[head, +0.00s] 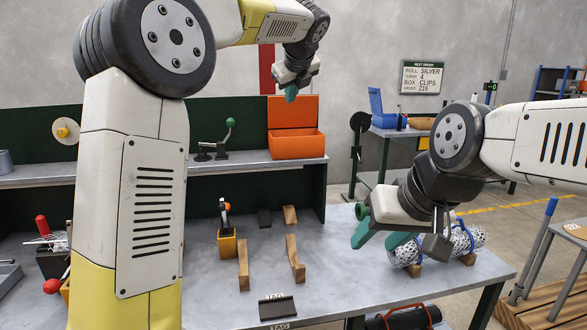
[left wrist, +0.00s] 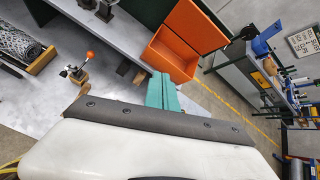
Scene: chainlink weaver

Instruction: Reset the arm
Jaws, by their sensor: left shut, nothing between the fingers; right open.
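My left arm rises at the left of the head view and bends over the top. Its gripper (head: 291,92) hangs high in front of the back wall, above the open orange box (head: 297,146). Its green fingers are together and empty; they also show in the left wrist view (left wrist: 162,92). My right gripper (head: 382,240) is open, low over the right part of the bench (head: 215,290). It is close to a mesh roll (head: 468,240) with blue ties lying on wooden blocks. The right gripper partly hides the roll; whether they touch I cannot tell.
A shelf (head: 240,160) runs behind. A blue box (head: 377,103) stands on a cart at the back. Air around the left gripper looks clear.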

